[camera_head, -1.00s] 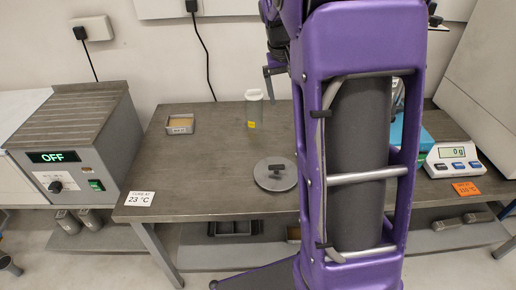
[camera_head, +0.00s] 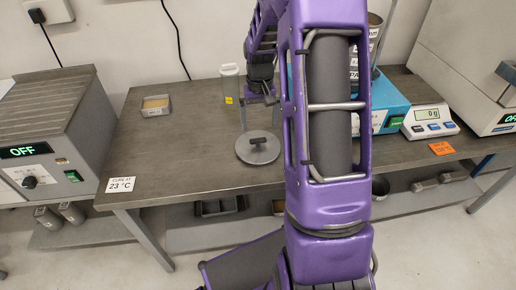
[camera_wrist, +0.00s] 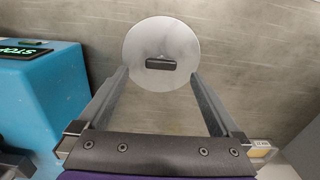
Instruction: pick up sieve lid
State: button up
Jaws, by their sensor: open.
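The sieve lid (camera_head: 254,156) is a flat round grey disc with a dark bar handle, lying on the bench top. It also shows in the wrist view (camera_wrist: 160,38), at top centre. My gripper (camera_head: 259,118) points down over the lid in the head view, its fingers open and empty. In the wrist view my gripper (camera_wrist: 159,74) has its two fingers spread, with the handle (camera_wrist: 161,64) between the tips. Whether the tips touch the lid cannot be told.
A blue shaker (camera_head: 393,98) with a sieve stack stands to the right, near a scale (camera_head: 428,118). A small tray (camera_head: 155,105) and an oven (camera_head: 55,130) are left. The bench's left front is clear.

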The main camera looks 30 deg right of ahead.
aim_at(258, 139)
jog(key=f, duration=0.5)
jog(key=w+f+b, duration=0.1)
jog(key=f, duration=0.1)
jog(key=shift+f, duration=0.15)
jog(key=shift+c, duration=0.2)
grip_shut()
